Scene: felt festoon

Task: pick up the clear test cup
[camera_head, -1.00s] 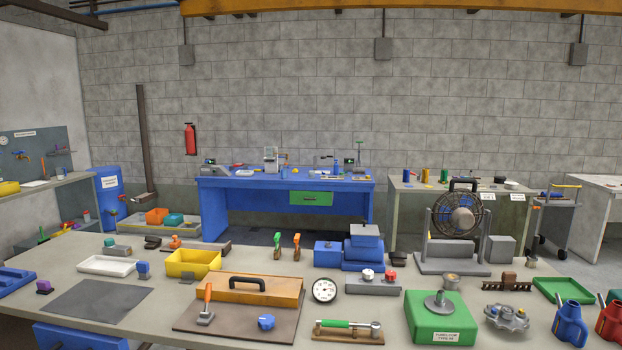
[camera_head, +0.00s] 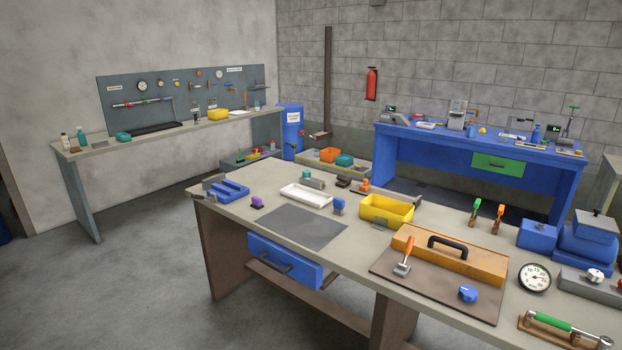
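I cannot make out a clear test cup for certain in the head view. Two small upright vessels (camera_head: 212,105) stand on the wall bench at the left, near the yellow bin, too small to tell whether they are clear. A pale, partly see-through device (camera_head: 457,115) stands on the blue bench at the back, and its details are too small to read. My gripper is not in view.
A large workbench (camera_head: 350,232) fills the front right, holding a yellow bin (camera_head: 386,210), a white tray (camera_head: 306,196), an orange box (camera_head: 450,258) and tools. The wall bench (camera_head: 170,133) and blue bench (camera_head: 475,142) stand beyond. Grey floor (camera_head: 130,260) is open at the left.

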